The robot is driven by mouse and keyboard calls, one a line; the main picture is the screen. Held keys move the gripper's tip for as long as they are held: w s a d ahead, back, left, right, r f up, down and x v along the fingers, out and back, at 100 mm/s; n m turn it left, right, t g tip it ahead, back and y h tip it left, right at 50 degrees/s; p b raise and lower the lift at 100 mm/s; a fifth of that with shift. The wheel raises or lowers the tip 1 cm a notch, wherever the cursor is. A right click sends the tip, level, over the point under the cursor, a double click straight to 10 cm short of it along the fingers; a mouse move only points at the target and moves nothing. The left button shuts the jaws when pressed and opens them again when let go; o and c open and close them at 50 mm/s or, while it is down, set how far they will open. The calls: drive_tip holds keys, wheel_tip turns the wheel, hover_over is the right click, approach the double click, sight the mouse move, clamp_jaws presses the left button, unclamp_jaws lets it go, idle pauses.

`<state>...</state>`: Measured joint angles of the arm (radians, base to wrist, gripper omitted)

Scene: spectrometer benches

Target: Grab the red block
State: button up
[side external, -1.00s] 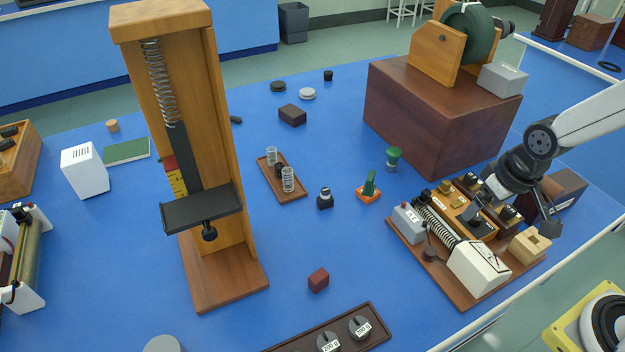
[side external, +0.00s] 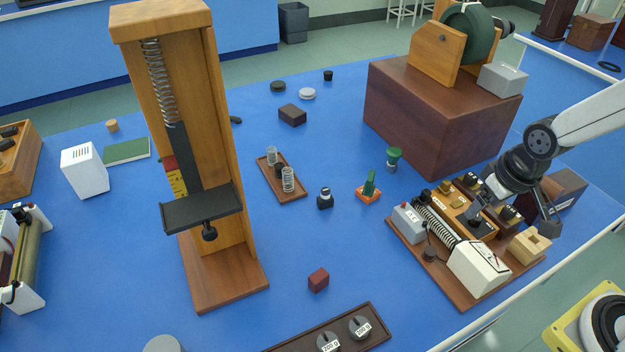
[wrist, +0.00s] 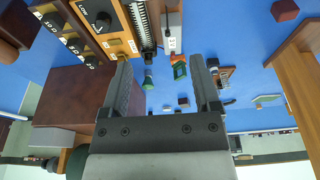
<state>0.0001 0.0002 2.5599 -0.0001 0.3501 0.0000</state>
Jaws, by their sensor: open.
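The red block (side external: 318,280) is a small dark red cube on the blue bench top, right of the wooden spring stand's base. It also shows at the top right of the wrist view (wrist: 285,10). My gripper (side external: 514,220) is at the right in the side external view, over the electrical apparatus board and well apart from the red block. In the wrist view my gripper (wrist: 161,75) has its two fingers spread wide, with nothing held between them.
The apparatus board (side external: 465,293) lies below my gripper. A tray of slotted weights (side external: 290,343) lies in front of the block. The tall spring stand (side external: 232,150) rises left of it. A large brown box (side external: 420,120) stands behind the board. Bare blue bench surrounds the block.

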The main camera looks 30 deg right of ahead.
drive_tip(key=shift+w+a, duration=0.1)
drive_tip(key=m+g+y, duration=0.4)
drive_tip(key=m, duration=1.1)
hover_over(321, 274)
drive_tip(key=d, duration=0.2)
wheel_tip(321, 274, down, 13)
drive_tip(key=shift+w+a+f, duration=0.1)
drive_tip(key=shift+a+f, duration=0.15)
drive_tip(key=shift+f, duration=0.3)
drive_tip(key=shift+w+a+f, duration=0.1)
drive_tip(key=shift+a+f, duration=0.15)
drive_tip(key=shift+f, duration=0.3)
drive_tip(key=shift+x, duration=2.6)
drive_tip(key=shift+d, duration=0.2)
clamp_jaws()
